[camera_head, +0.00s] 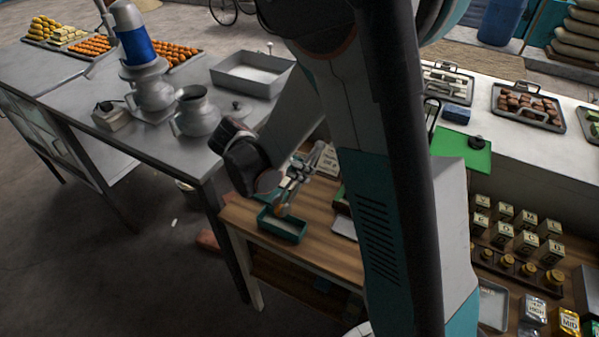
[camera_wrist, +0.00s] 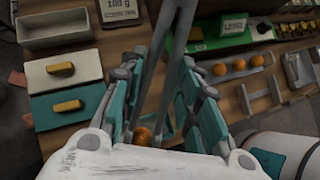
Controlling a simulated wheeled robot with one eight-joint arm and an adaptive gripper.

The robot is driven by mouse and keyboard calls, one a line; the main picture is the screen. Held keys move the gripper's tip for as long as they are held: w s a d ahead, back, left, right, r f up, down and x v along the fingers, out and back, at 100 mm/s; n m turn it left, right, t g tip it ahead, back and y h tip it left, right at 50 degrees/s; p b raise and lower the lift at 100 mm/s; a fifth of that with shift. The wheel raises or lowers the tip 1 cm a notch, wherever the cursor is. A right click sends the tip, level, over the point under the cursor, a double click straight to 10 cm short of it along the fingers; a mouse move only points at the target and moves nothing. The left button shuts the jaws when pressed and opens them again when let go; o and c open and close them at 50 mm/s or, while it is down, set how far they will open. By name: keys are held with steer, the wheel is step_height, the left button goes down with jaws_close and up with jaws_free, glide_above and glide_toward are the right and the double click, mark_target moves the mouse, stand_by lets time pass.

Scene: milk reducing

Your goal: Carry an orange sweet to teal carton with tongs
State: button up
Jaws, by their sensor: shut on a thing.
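My gripper (camera_head: 292,183) is shut on the grey metal tongs (camera_wrist: 168,65), which lie between its teal fingers in the wrist view. An orange sweet (camera_head: 283,210) shows at the lower end of the gripper and tongs, over the teal carton (camera_head: 291,235). The carton is an open, low box on the wooden table. In the wrist view a round orange sweet (camera_wrist: 142,135) shows low between the fingers. I cannot tell whether the tong tips grip it or whether it touches the carton, as the fingers hide much of it.
The grey metal counter (camera_head: 80,90) with jugs is at left. My arm hides the middle of the head view.

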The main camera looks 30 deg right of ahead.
step_height(320, 180, up, 5)
steer(key=shift+f+p, duration=0.15)
steer(key=shift+p, duration=1)
